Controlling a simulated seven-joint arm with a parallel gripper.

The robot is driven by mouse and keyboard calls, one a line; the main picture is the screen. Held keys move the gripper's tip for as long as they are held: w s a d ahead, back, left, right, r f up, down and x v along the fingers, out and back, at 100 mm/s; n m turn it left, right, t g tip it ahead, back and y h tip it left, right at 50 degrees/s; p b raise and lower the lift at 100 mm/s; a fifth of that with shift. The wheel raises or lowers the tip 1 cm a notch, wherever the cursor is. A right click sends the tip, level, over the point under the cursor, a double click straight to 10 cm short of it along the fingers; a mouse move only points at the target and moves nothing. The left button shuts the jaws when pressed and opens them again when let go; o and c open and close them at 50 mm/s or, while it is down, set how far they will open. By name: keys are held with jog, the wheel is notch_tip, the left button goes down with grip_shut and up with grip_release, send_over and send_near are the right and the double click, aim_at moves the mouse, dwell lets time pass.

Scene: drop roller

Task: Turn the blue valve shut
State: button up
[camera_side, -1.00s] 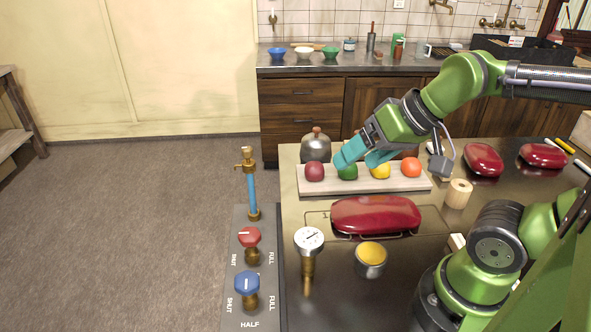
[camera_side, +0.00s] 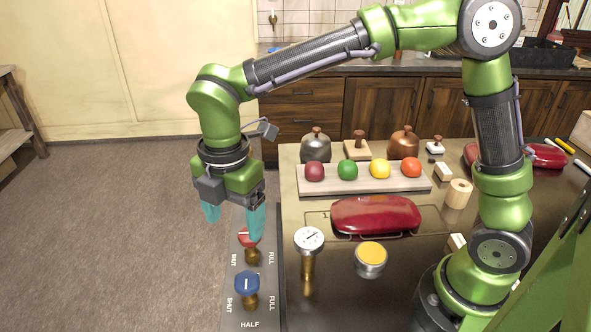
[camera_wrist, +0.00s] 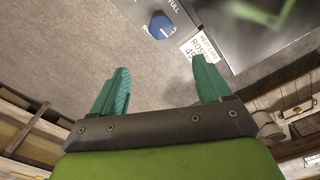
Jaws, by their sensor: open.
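The blue valve (camera_side: 247,284) stands on a grey panel at the table's left side, its knob on a brass stem, between the SHUT and FULL labels with HALF below. A white mark shows on the knob. The blue knob is also in the wrist view (camera_wrist: 160,25), ahead of and above the fingers. My gripper (camera_side: 233,222) is open and empty, with teal fingers pointing down. In the side view it is above and behind the blue valve, apart from it. Its right finger partly covers the red valve (camera_side: 245,238).
A pressure gauge (camera_side: 309,240) on a brass stem stands right of the panel. A yellow-topped tin (camera_side: 371,258) and a red lidded dish (camera_side: 377,214) are on the table. Several coloured balls sit on a wooden board (camera_side: 300,186). Floor left of the panel is clear.

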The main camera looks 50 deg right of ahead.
aim_at(246, 279)
jog(key=shift+n, duration=0.9)
jog(key=f, duration=1.6)
jog(key=shift+d+f, duration=0.25)
jog(key=c, duration=1)
jog(key=shift+c, duration=0.2)
